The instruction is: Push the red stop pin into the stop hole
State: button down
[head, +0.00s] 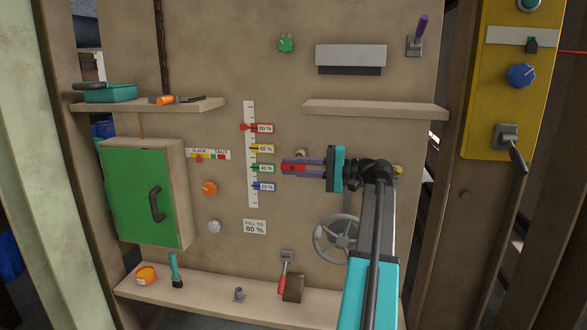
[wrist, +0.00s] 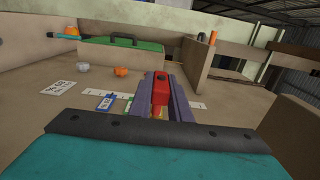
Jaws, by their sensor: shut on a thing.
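My gripper (head: 284,167) is shut on the red stop pin (head: 293,168), with its purple fingers on both sides of it. In the wrist view the red pin (wrist: 160,86) stands between the fingers, a dark spot on its top face. The gripper is right of the white scale strip (head: 250,190), about level with the green 40 % label (head: 262,168). The scale also carries a red 80 % label (head: 262,128), a yellow one and a blue one. A sign (head: 255,227) reads "FILL TO 80 %". I cannot make out the stop hole.
A handwheel (head: 337,238) is on the panel below my gripper. A shelf (head: 375,109) juts out above it. A green cabinet (head: 143,195) stands left, with orange (head: 209,188) and grey (head: 214,227) knobs beside it. A lower ledge (head: 210,296) holds small items.

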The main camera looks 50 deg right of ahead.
jog(key=shift+w+d, duration=0.5)
jog(key=shift+d, duration=0.25)
jog(key=shift+w+d, duration=0.45)
jog(key=shift+d, duration=0.3)
dwell(0.5)
jog(key=c, duration=1)
grip_release()
jog(key=shift+a, duration=0.1)
jog(key=shift+s+a+p, duration=0.25)
jog(key=shift+s+a, duration=0.65)
jog(key=shift+a, duration=0.45)
jog(key=shift+s+a+p, duration=0.3)
jog(key=shift+s+a, duration=0.55)
jog(key=shift+a, duration=0.55)
jog(key=shift+s+a+p, duration=0.25)
jog(key=shift+s+a, duration=0.65)
jog(key=shift+a, duration=0.45)
jog(key=shift+s+d, duration=0.1)
jog(key=shift+s, duration=0.05)
